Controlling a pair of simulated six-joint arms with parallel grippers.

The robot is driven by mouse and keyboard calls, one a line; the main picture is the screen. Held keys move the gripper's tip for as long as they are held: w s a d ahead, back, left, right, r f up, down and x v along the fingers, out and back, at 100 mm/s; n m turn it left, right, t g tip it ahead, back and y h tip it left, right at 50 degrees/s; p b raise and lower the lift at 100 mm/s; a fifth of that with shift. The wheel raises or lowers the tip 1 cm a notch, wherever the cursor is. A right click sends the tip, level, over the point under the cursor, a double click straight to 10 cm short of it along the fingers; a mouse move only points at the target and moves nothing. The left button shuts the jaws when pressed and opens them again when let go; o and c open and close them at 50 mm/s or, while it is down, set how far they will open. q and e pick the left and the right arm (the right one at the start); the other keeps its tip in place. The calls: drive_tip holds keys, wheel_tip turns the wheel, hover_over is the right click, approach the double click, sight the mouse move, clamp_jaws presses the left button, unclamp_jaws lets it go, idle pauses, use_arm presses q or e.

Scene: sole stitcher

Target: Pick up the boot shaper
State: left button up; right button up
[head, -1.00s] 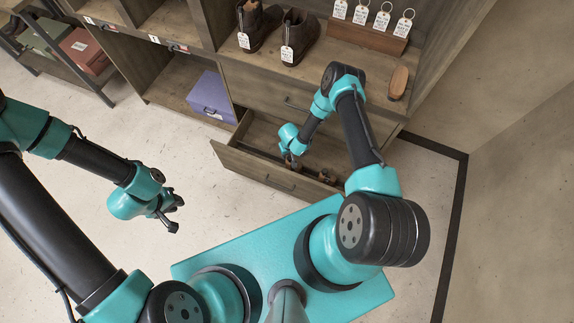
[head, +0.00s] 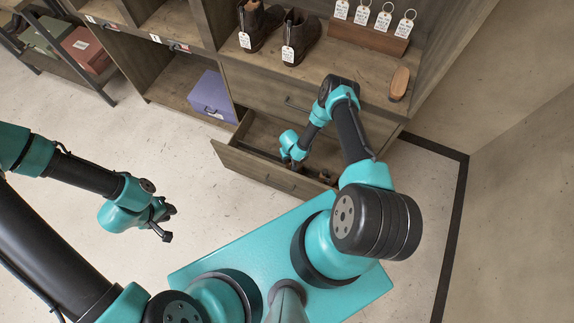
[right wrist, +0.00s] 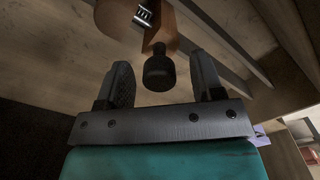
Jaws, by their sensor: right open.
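The boot shaper (right wrist: 160,45) shows in the right wrist view as an orange-brown wooden piece with a metal spring and a dark round knob. It lies in the open drawer (head: 262,172), and the knob is toward my gripper. My right gripper (right wrist: 168,88) is open. The knob appears between and just beyond its fingertips; I cannot tell if they touch. In the head view my right gripper (head: 296,163) is down inside the drawer, and the shaper is mostly hidden there. My left gripper (head: 168,224) hangs empty above the floor, its jaws apart.
The drawer front and sides surround my right gripper closely. Above stand dark boots (head: 302,38), a tag holder (head: 368,36) and a brush (head: 399,83). A purple box (head: 212,95) sits in the cubby to the left. The floor before the cabinet is clear.

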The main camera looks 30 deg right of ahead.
idle(0.3)
clamp_jaws()
idle(0.5)
